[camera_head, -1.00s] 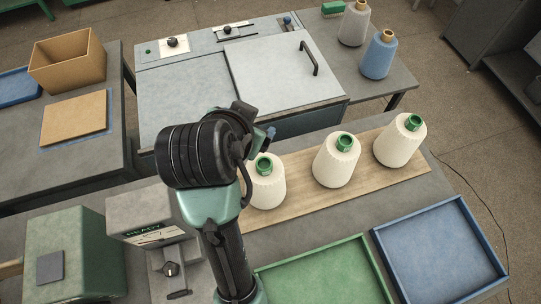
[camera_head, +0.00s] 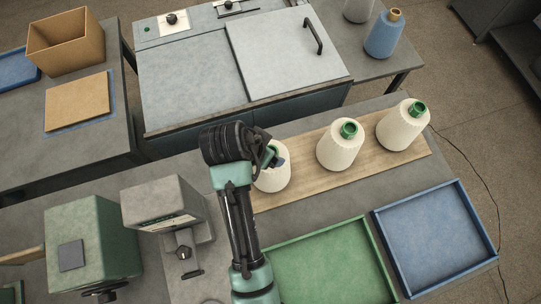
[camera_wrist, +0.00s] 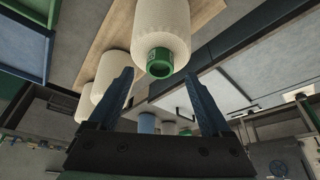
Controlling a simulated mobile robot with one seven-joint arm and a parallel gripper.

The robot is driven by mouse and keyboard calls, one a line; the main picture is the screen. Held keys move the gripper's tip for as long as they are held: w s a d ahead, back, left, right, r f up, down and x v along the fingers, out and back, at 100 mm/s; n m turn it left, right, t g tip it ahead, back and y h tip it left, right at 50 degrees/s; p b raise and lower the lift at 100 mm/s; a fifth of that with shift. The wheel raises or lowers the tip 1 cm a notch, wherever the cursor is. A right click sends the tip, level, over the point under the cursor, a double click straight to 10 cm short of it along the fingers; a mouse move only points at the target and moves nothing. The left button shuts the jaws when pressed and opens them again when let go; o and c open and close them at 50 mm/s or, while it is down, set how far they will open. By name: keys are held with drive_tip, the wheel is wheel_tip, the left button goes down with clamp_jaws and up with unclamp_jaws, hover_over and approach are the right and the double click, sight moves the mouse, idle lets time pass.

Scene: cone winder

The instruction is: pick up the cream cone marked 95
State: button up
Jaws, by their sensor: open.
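Three cream cones with green tube tops stand in a row on a wooden board (camera_head: 300,185): a left cone (camera_head: 272,181), a middle cone (camera_head: 340,150) and a right cone (camera_head: 400,128). I cannot read a number on any of them. My gripper (camera_head: 276,156) is at the top of the left cone and partly hides it. In the wrist view my gripper (camera_wrist: 158,73) is open, its blue fingers spread either side of a near cone's green tube end (camera_wrist: 160,63). That cone's cream body (camera_wrist: 160,25) is beyond the fingertips. Contact cannot be told.
A green tray (camera_head: 325,262) and a blue tray (camera_head: 435,235) lie in front of the board. A grey device (camera_head: 165,205) and a green box-shaped machine (camera_head: 92,240) stand left of my arm. A blue cone (camera_head: 384,36) stands on the back table.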

drive_tip(key=shift+p+x, duration=0.35)
drive_tip(key=shift+x, duration=1.55)
drive_tip(key=shift+s, duration=0.1)
drive_tip(key=shift+r, duration=0.1)
clamp_jaws()
